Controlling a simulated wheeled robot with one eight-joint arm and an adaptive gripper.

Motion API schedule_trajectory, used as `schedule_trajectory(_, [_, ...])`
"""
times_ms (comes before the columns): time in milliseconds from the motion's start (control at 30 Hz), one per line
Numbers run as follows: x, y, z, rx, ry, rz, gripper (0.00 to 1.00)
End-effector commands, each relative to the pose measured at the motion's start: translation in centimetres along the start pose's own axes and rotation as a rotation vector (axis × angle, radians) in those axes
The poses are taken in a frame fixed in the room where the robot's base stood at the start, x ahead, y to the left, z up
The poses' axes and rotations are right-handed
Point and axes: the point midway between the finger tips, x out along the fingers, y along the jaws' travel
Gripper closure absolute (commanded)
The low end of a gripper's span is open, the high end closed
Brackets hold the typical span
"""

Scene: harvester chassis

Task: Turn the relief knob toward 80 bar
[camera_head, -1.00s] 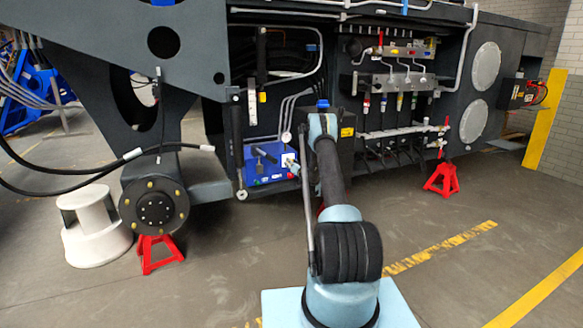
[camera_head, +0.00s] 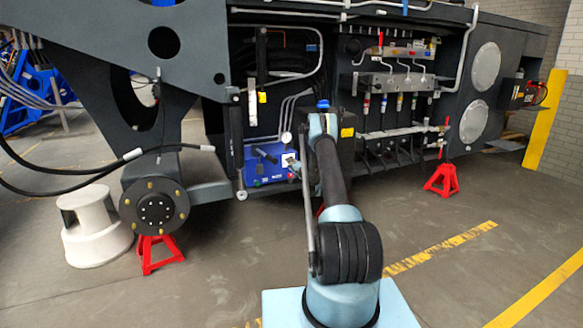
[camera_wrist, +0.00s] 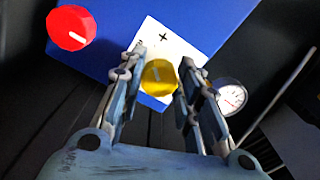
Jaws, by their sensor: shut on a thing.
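A round yellow knob (camera_wrist: 159,78) with a pale pointer line sits on a white plate (camera_wrist: 164,45) with a plus mark, on a blue unit (camera_wrist: 110,20). My gripper (camera_wrist: 161,70) has one finger on each side of the yellow knob and is shut on it. The plate's lower marking is mostly hidden by the knob and fingers. A round white gauge (camera_wrist: 231,97) is just right of my gripper; its reading is too small to tell. In the head view the blue unit (camera_head: 262,173) is left of my arm, and the knob cannot be made out.
A red knob (camera_wrist: 71,27) with a white line is left of my gripper. A grey pipe (camera_wrist: 290,85) runs right of the gauge. In the head view, a valve bank (camera_head: 395,82) with hoses is to the right, and a red stand (camera_head: 441,179) is on the floor.

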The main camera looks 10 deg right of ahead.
Motion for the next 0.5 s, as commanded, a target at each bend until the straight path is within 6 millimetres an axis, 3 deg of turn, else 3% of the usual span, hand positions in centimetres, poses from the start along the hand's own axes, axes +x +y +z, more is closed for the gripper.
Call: schedule_trajectory(500, [-0.20, 0.35, -0.65, 0.077, 0.011, 0.004, 0.93])
